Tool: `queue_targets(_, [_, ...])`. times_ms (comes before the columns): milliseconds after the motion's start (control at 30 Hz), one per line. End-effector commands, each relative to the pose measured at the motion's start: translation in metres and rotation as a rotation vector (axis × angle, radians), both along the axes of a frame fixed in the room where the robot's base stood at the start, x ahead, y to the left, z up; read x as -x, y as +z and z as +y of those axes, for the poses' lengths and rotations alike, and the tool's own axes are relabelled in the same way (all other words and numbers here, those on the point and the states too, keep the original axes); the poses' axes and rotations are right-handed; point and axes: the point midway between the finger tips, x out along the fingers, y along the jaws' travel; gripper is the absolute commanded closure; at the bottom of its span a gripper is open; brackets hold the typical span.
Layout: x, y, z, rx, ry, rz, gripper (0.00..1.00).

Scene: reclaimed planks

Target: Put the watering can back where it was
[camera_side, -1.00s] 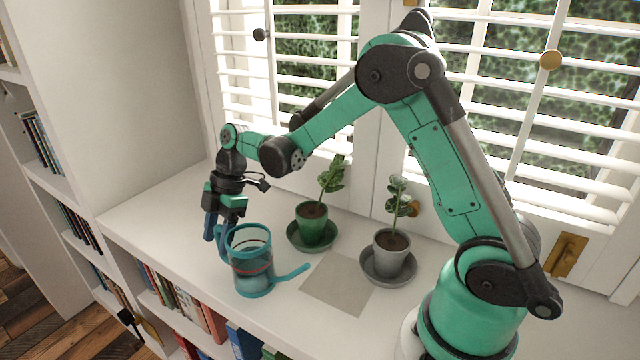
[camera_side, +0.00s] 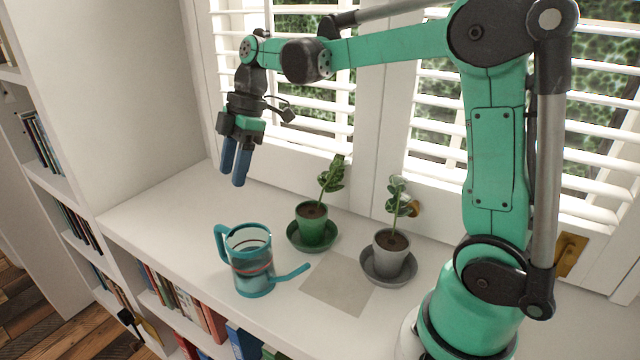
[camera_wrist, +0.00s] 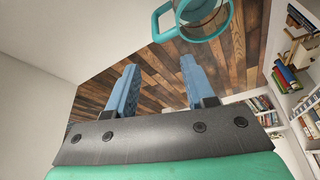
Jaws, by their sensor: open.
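The teal watering can (camera_side: 254,284) stands upright on the white sill, left of the grey square mat (camera_side: 338,285). Its handle is on the left and its spout points right, towards the mat. The can looks see-through, with a red line around it. My gripper (camera_side: 236,166) is open and empty, raised well above the sill, up and behind the can and apart from it. In the wrist view the two blue fingers (camera_wrist: 158,88) are apart with nothing between them. Part of the can (camera_wrist: 205,30) shows at the top of that view.
A green pot with a plant (camera_side: 312,226) and a grey pot with a plant (camera_side: 391,254) stand on saucers behind the mat. Window shutters (camera_side: 300,120) rise behind the sill. Bookshelves (camera_side: 190,305) lie below the front edge. The sill's left end is clear.

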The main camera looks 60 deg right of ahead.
Motion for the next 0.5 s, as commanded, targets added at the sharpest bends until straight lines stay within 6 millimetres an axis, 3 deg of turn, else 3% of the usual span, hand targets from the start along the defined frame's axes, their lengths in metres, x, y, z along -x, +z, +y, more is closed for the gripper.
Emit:
queue_targets(133, [0.034, 0.004, 0.012, 0.048, -0.337, -0.026, 0.52])
queue_targets(300, [0.072, -0.005, 0.019, 0.019, -0.748, -0.111, 0.52])
queue_targets(500, [0.099, -0.022, 0.021, -0.096, -1.068, -0.205, 0.52])
